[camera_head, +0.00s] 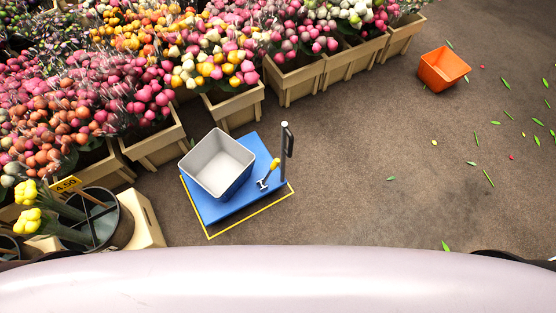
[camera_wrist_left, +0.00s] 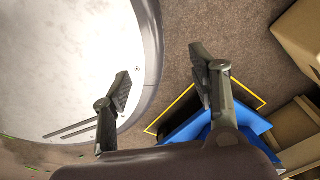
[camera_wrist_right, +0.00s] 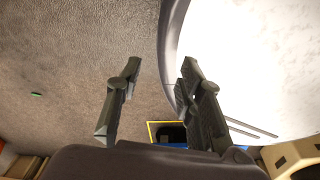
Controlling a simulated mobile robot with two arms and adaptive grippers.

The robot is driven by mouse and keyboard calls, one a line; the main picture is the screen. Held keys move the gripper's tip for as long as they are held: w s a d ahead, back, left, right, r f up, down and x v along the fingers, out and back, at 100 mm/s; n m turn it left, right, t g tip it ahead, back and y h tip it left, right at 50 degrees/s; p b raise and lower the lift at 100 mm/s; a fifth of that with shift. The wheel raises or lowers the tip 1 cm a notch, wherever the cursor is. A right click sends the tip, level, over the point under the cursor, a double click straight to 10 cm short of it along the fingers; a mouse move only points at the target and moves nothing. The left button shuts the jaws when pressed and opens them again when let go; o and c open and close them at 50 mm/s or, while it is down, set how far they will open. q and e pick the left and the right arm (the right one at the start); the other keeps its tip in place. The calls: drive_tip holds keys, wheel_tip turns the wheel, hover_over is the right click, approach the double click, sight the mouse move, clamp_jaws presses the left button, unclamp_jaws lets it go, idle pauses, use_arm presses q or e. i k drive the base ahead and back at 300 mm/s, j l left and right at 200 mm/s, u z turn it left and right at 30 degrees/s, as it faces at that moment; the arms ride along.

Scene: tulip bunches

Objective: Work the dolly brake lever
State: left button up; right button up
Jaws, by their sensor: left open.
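The blue dolly (camera_head: 235,208) stands on the floor inside a yellow outline in the head view. A short brake lever (camera_head: 269,174) with a yellow knob sits near its right side, tilted up. A dark upright post (camera_head: 284,160) rises at that side. A grey-white bin (camera_head: 218,163) stands on the dolly. In the left wrist view my left gripper (camera_wrist_left: 163,78) is open and empty, with the blue dolly (camera_wrist_left: 253,123) below, partly hidden by a finger. In the right wrist view my right gripper (camera_wrist_right: 160,76) is open and empty. Neither gripper shows in the head view; the lever is not clear in either wrist view.
Wooden crates of tulips (camera_head: 155,140) line the left and back. A dark round bucket (camera_head: 121,222) with yellow flowers stands left of the dolly. The floor right of the dolly is clear except for scattered leaves.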

sight(273, 165)
drive_tip(key=i+l+z, duration=0.2)
drive_tip(key=l+z, duration=0.2)
drive_tip(key=i+l+z, duration=0.25)
drive_tip(key=z, duration=0.15)
drive_tip(key=i+l+z, duration=0.25)
drive_tip(key=z, duration=0.15)
drive_tip(key=i+l+u, duration=0.15)
drive_tip(key=i, duration=0.25)
drive_tip(key=i+l+u, duration=0.2)
drive_tip(key=i, duration=0.2)
drive_tip(key=i+u, duration=0.15)
drive_tip(key=u, duration=0.3)
drive_tip(key=i+u, duration=0.1)
drive_tip(key=u, duration=0.3)
drive_tip(key=i+u, duration=0.15)
drive_tip(key=u, duration=0.3)
drive_tip(key=i+l+u, duration=0.1)
drive_tip(key=u, duration=0.3)
